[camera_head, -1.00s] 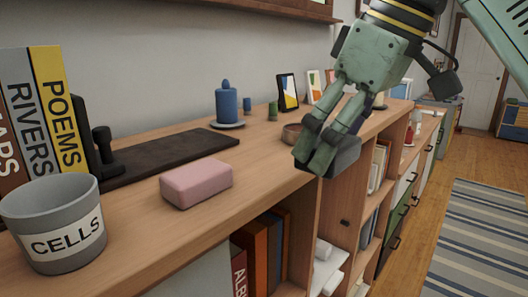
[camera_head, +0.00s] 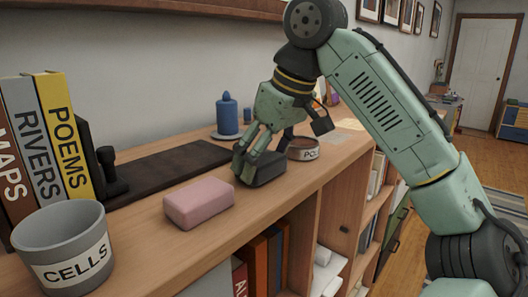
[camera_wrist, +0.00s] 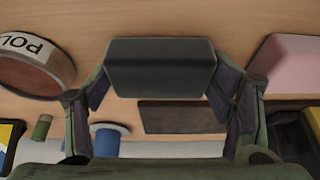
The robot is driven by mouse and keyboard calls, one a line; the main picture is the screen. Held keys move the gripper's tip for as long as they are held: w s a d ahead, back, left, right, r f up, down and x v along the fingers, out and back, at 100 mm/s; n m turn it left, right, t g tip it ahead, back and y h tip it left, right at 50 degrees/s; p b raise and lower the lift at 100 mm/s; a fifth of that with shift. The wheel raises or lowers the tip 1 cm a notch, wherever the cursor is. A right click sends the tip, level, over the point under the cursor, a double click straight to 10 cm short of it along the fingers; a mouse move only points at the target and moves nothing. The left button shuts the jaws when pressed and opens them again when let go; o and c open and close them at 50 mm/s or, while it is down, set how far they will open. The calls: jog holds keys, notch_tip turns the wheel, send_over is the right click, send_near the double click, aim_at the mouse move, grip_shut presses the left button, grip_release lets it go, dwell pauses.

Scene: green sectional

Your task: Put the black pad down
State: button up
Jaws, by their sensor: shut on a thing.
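The black pad (camera_head: 265,168) is a dark block with rounded edges, between the fingers of my gripper (camera_head: 258,160). In the head view it is at the wooden shelf top (camera_head: 330,172), right of a pink block. I cannot tell whether its underside touches the wood. In the wrist view the black pad (camera_wrist: 160,68) spans the space between the two fingers of my gripper (camera_wrist: 160,85), which are shut on it. The fingers hide part of its far side.
The pink block (camera_head: 199,203) is close on the left. A round bowl (camera_head: 303,149) stands close on the right. A dark flat board (camera_head: 165,165), a blue candle (camera_head: 227,115) and a grey CELLS pot (camera_head: 60,250) also stand on the top. The front edge drops to open shelves.

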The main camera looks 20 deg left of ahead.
jog(key=shift+s+f, duration=0.1)
jog(key=o, duration=1)
jog(key=shift+f, duration=0.1)
